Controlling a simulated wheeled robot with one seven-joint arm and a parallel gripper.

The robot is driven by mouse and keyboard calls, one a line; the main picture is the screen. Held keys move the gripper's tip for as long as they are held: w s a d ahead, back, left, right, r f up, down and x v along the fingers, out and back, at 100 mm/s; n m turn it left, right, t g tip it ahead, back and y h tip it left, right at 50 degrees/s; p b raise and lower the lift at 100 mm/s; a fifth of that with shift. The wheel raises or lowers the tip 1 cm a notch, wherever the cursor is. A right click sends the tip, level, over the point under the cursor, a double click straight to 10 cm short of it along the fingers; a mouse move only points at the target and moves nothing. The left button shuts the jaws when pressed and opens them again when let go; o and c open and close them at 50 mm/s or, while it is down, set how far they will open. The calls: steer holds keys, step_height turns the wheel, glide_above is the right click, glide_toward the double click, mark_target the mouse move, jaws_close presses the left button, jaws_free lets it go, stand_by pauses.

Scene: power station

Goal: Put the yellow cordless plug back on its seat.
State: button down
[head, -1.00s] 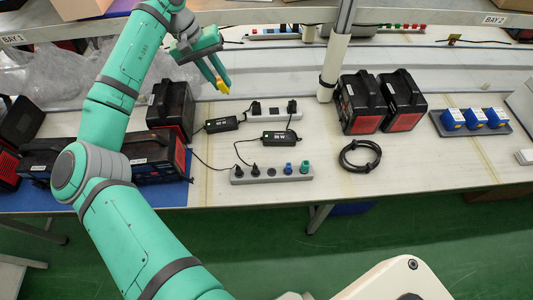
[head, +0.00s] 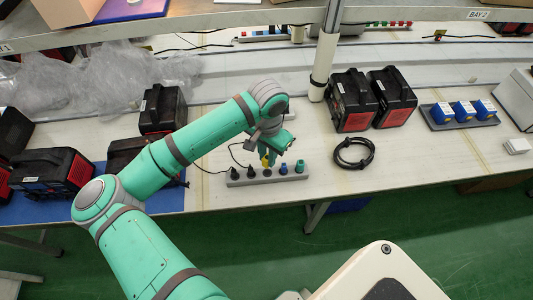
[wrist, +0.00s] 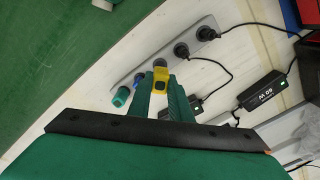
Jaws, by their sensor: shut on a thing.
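The yellow cordless plug (wrist: 160,79) is pinched between the two fingertips of my gripper (wrist: 161,90) in the wrist view. In the head view my gripper (head: 269,159) is over the middle of the grey power strip (head: 241,183), with the yellow plug (head: 265,161) partly hidden by the fingers. A dark round seat (wrist: 160,63) shows just beside the plug in the wrist view, between a black plug (wrist: 181,49) and a blue plug (wrist: 140,80). I cannot tell whether the yellow plug touches the strip.
A teal plug (head: 300,166) stands at the strip's right end, and another black plug (wrist: 206,33) with a cable is at the other end. A black adapter (wrist: 263,90) lies near the strip. A coiled black cable (head: 354,153) lies to the right on clear bench.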

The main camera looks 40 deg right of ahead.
steer(key=shift+f, duration=2.9)
steer(key=shift+w, duration=0.15)
steer(key=shift+s+d, duration=0.1)
steer(key=shift+s, duration=0.1)
steer(key=shift+w+a, duration=0.1)
steer(key=shift+a, duration=0.15)
steer(key=shift+d, duration=0.1)
steer(key=c, duration=1.5)
jaws_free()
steer(key=shift+c, duration=0.2)
step_height(320, 180, up, 11)
steer(key=shift+f, duration=0.15)
